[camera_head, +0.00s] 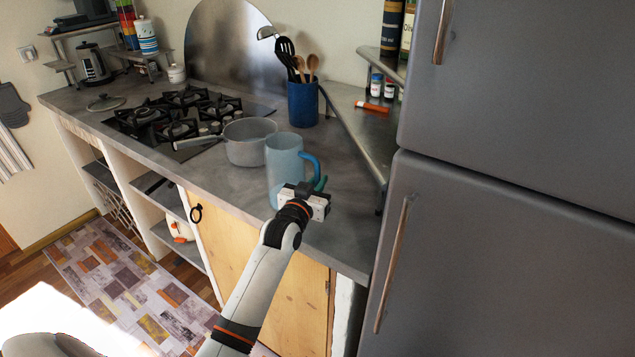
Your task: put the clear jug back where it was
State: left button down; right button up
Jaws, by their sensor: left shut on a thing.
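The clear jug (285,165) is a tall, pale blue see-through vessel with a blue handle (313,166) on its right side. It stands upright near the front edge of the grey counter (340,232). My left gripper (318,190) is at the lower part of the handle, just right of the jug, and is shut on the jug. The fingertips are partly hidden by the gripper body. I cannot tell whether the jug's base touches the counter. My right gripper is not in view.
A grey saucepan (248,142) stands just left of the jug. A blue utensil holder (302,103) is behind it. A gas hob (178,114) lies further left. A metal corner shelf (362,130) and the grey fridge (500,240) bound the right side.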

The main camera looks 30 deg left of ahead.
pick_arm(q)
jog(key=c, duration=1.5)
grip_release()
jog(key=shift+o, duration=0.2)
jog(key=shift+r, duration=0.2)
jog(key=s+d+b, duration=0.1)
jog(key=s, duration=1.1)
jog(key=shift+d, duration=0.2)
jog(key=shift+f, duration=0.1)
